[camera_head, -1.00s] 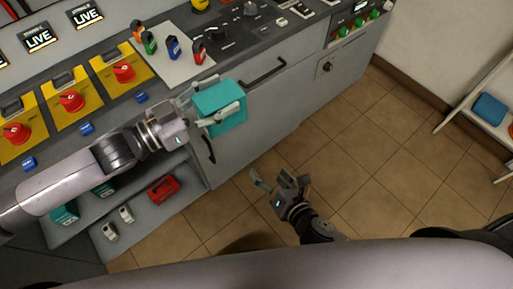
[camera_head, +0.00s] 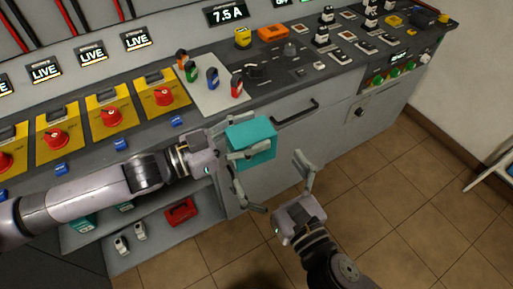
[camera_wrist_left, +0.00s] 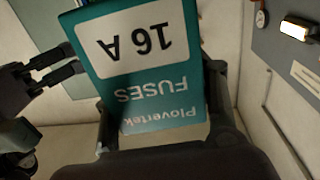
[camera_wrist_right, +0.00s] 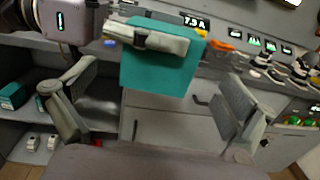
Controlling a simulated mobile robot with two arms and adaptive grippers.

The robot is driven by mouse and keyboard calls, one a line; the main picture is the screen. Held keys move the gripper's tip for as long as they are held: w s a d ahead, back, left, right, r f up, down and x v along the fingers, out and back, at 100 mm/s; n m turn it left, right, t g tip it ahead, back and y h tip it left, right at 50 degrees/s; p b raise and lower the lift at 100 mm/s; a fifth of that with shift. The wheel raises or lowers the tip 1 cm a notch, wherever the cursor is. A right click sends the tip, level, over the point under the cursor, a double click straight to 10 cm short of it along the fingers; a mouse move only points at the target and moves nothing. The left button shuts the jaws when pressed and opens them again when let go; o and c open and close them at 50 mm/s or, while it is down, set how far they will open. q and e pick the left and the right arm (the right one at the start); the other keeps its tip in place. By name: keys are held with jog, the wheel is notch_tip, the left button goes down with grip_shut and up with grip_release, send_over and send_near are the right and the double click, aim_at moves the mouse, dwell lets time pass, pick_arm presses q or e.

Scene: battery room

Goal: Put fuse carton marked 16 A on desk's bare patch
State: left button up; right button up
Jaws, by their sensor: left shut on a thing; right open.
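The teal fuse carton (camera_head: 262,137) is held up in front of the desk's drawers. In the left wrist view the carton (camera_wrist_left: 150,88) shows a label reading 16 A, upside down. My left gripper (camera_head: 240,150) is shut on it. My right gripper (camera_head: 275,182) is open and empty, just below and to the right of the carton. In the right wrist view the carton (camera_wrist_right: 158,75) stands ahead, between and beyond the open fingers (camera_wrist_right: 155,115). The desk (camera_head: 290,85) has a dark sloping top crowded with controls; I cannot tell which part is the bare patch.
Yellow plates with red rotary switches (camera_head: 111,116) line the desk's left. A pale sheet (camera_head: 208,88) bears several coloured padlocks. An orange thing (camera_head: 273,33) and a yellow one (camera_head: 243,38) sit further back. The lower shelf holds a red box (camera_head: 180,211). Tiled floor (camera_head: 390,190) is clear at right.

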jog(key=x, duration=0.7)
jog(key=shift+c, duration=0.2)
pick_arm(q)
jog(key=shift+r, duration=0.1)
pick_arm(e)
jog(key=shift+s, duration=0.1)
jog(key=c, duration=1.6)
pick_arm(q)
jog(key=o, duration=1.3)
jog(key=shift+c, duration=0.2)
pick_arm(e)
jog(key=shift+r, duration=0.1)
pick_arm(q)
jog(key=o, duration=0.4)
jog(key=shift+o, duration=0.2)
